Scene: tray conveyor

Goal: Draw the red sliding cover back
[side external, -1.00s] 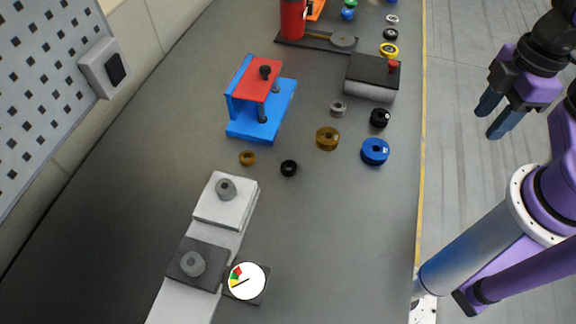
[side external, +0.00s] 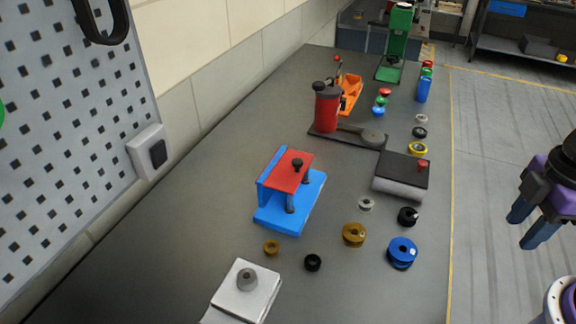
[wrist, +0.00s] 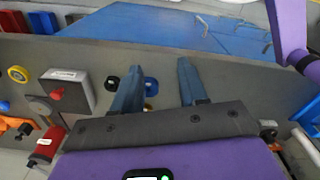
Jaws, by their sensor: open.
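The red cover (side external: 293,168) is a flat plate with a black knob (side external: 297,163) on top. It sits over a blue stand (side external: 272,216) with dark posts, near the middle of the bench in the side view. I cannot make the cover out in the wrist view. My gripper (side external: 526,224) has blue fingers and is beyond the bench's right edge in the side view, well apart from the cover. In the wrist view my gripper (wrist: 160,68) has its fingers spread, with nothing held between them.
Brown (side external: 353,235), black (side external: 408,216) and blue (side external: 402,252) spools lie between the stand and the bench's right edge. A dark-topped box with a red knob (side external: 401,176) and a red cylinder (side external: 327,108) stand behind. A pale block (side external: 245,288) is in front.

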